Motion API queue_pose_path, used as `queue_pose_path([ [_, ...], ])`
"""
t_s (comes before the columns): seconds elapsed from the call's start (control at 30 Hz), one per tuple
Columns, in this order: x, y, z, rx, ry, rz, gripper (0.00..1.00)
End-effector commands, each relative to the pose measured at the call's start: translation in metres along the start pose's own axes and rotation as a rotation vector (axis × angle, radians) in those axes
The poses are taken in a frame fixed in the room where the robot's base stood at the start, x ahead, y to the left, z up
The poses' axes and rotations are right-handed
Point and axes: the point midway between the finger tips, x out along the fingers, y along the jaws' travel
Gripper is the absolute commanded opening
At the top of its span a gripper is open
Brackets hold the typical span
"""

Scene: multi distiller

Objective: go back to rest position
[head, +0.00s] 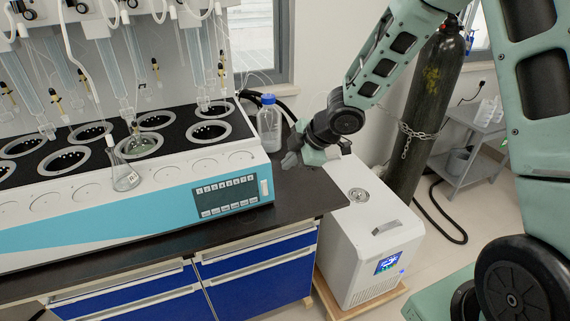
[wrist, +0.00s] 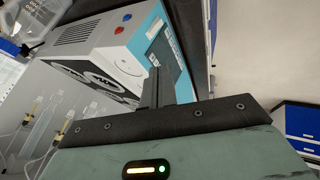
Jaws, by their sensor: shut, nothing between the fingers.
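My gripper (head: 291,160) hangs over the right end of the black bench top, just right of the distiller (head: 150,205). It holds nothing. In the wrist view its fingers (wrist: 157,85) are together, pointing up the picture in front of the distiller's blue and grey end. My arm comes down to it from the upper right in the head view. The distiller has several round heating wells and a dark control panel (head: 226,196) on its front right.
A clear bottle with a blue cap (head: 269,120) stands behind the gripper, close to it. A white chiller (head: 370,232) stands on the floor right of the bench, with a chained dark gas cylinder (head: 428,105) behind it. A flask (head: 124,176) sits at the distiller's front edge.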

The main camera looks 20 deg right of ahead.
Motion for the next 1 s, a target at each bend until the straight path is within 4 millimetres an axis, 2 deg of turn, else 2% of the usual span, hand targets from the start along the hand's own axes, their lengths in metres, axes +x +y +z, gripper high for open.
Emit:
queue_pose_path([
  [0.47, 0.0, 0.0, 0.0, -0.001, 0.001, 0.0, 0.0],
  [0.57, -0.004, -0.002, -0.007, 0.013, -0.015, -0.001, 0.0],
  [0.67, -0.015, -0.012, -0.025, 0.07, -0.073, -0.005, 0.0],
  [0.77, -0.037, -0.036, -0.051, 0.18, -0.168, -0.016, 0.0],
  [0.87, -0.067, -0.075, -0.077, 0.321, -0.272, -0.041, 0.0],
  [1.0, -0.113, -0.145, -0.105, 0.524, -0.396, -0.102, 0.0],
])
